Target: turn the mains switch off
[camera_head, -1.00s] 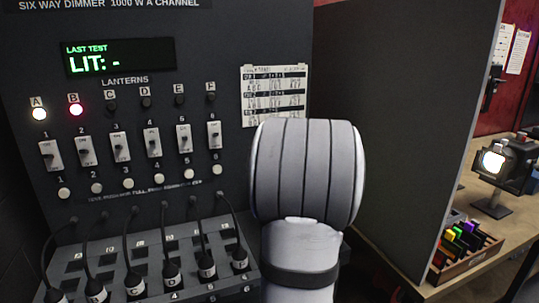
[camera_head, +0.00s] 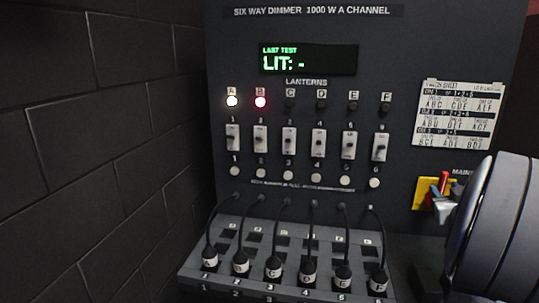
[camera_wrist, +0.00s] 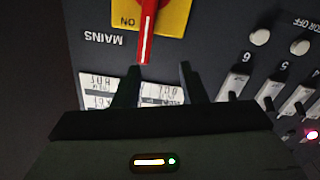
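The mains switch is a red lever (camera_head: 444,182) on a yellow plate (camera_head: 422,193), at the right of the dimmer panel. In the wrist view, which is upside down, the red lever (camera_wrist: 146,32) points towards the "ON" mark on the yellow plate (camera_wrist: 177,17). My gripper (camera_wrist: 159,67) is open and empty. Its two fingertips are just short of the lever's tip in the picture, with the tip nearer the left finger; I cannot tell whether they touch. In the head view my gripper (camera_head: 445,210) is in front of the switch and hides part of the plate.
The dimmer panel (camera_head: 400,40) carries a display reading "LIT: -", several small slide switches, buttons and lamps; lamps A (camera_head: 232,101) and B (camera_head: 260,101) are lit. A paper chart (camera_head: 458,113) is above the mains switch. Plugged cables (camera_head: 273,262) sit below. A brick wall (camera_head: 100,150) stands left.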

